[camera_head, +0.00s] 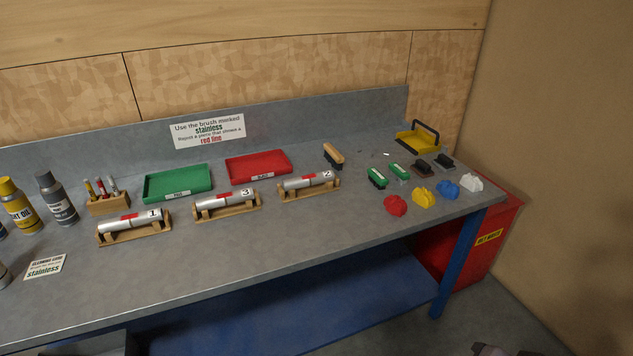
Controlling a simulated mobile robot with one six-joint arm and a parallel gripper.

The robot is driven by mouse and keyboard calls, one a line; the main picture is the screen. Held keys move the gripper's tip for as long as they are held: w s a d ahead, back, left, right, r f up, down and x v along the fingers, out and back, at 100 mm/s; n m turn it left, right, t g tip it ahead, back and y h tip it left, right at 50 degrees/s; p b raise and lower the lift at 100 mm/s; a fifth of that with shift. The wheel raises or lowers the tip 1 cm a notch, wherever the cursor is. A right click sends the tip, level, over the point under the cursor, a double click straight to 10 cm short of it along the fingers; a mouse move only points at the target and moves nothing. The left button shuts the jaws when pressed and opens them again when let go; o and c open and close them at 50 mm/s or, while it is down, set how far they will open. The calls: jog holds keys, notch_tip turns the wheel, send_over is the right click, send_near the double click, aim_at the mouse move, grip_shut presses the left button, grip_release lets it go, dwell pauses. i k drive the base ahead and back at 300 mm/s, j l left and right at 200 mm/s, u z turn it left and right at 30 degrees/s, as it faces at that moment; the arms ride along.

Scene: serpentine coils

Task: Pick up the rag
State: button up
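Several crumpled rags lie at the right end of the grey workbench: a red rag (395,205), a yellow rag (424,196), a blue rag (447,189) and a white rag (472,182). They sit close together near the front right edge, apart from each other. The task does not name a colour. My gripper is not clearly seen; only a small dark and grey shape shows at the bottom edge right of centre, and I cannot tell whether it is part of my arm. Nothing is seen touching the rags.
Green-topped brushes (377,178) and dark blocks (422,166) sit just behind the rags. Numbered cylinders on wooden stands (228,214) line the middle. A red waste bin (489,245) stands right of the bench.

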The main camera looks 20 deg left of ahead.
aim_at(448, 190)
jog(key=i, duration=0.55)
jog(key=i+l+u, duration=0.1)
jog(key=i, duration=0.5)
jog(key=i+l, duration=0.15)
jog(key=i, duration=0.4)
jog(key=i+l+u, duration=0.1)
jog(key=i, duration=0.45)
